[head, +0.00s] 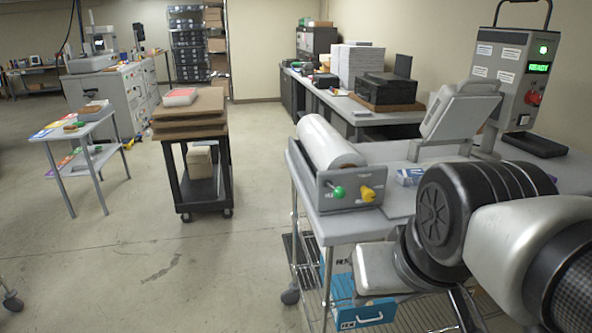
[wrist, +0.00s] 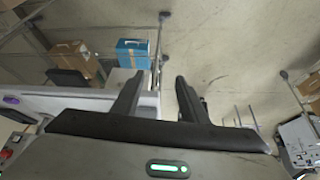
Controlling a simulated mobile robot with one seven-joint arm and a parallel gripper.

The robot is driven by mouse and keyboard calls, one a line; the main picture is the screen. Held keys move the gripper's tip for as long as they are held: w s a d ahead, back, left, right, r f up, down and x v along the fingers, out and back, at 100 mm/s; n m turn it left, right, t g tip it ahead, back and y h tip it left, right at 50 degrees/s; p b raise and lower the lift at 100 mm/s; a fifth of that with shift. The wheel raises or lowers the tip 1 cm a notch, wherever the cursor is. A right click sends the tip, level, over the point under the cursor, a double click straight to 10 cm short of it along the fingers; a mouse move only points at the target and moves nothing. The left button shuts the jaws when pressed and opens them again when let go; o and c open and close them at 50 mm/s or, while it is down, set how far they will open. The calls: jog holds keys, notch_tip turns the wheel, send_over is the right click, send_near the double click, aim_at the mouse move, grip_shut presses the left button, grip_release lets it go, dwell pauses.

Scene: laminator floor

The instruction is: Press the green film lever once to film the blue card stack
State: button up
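The green film lever (head: 338,192) is a green knob on the grey front bracket below the clear film roll (head: 330,143), at the table's near left corner. A yellow knob (head: 367,194) sits just right of it. A small blue and white item (head: 408,176), perhaps the blue card stack, lies on the table, partly hidden by my arm. In the wrist view my gripper (wrist: 157,88) is open and empty, its fingers apart over the table edge and floor. In the head view my arm covers the table's right front; the fingertips cannot be made out. No contact with the lever shows.
A control post with a green READY display (head: 539,68) and red knob stands behind the grey press (head: 459,108). A blue box (head: 364,312) sits on the wire shelf below. A black cart (head: 174,158) with brown boards stands left; open floor lies between.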

grip_shut()
dwell(1.5)
